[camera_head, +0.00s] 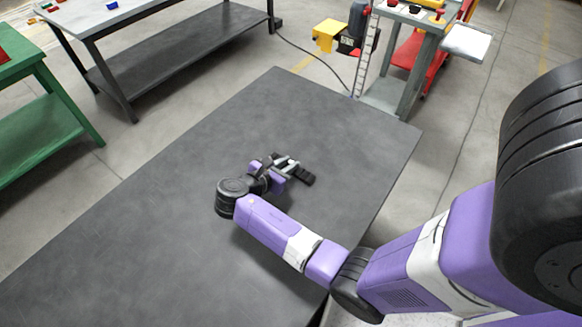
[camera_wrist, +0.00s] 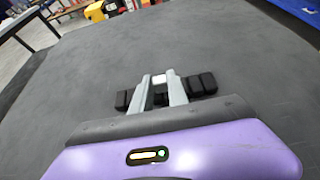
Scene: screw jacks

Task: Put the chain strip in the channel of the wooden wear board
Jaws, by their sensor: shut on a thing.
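The chain strip (camera_wrist: 201,83) is a dark strip of black block-like links. In the wrist view it runs crosswise at my gripper (camera_wrist: 159,80), with links showing left of, between and right of the two grey fingers. My gripper is shut on it. In the head view my gripper (camera_head: 288,163) is low over the dark table, and the near end of the chain strip (camera_head: 305,177) sticks out to its right. I cannot tell whether the strip touches the table. A small pale patch shows between the fingertips. I cannot make out the wooden wear board in either view.
The dark grey table (camera_head: 150,220) is bare around my gripper. A green bench (camera_head: 40,110) stands at the left and a grey bench (camera_head: 180,50) behind. A cart (camera_head: 420,20) and a yellow-and-black thing (camera_head: 328,35) stand beyond the table's far end.

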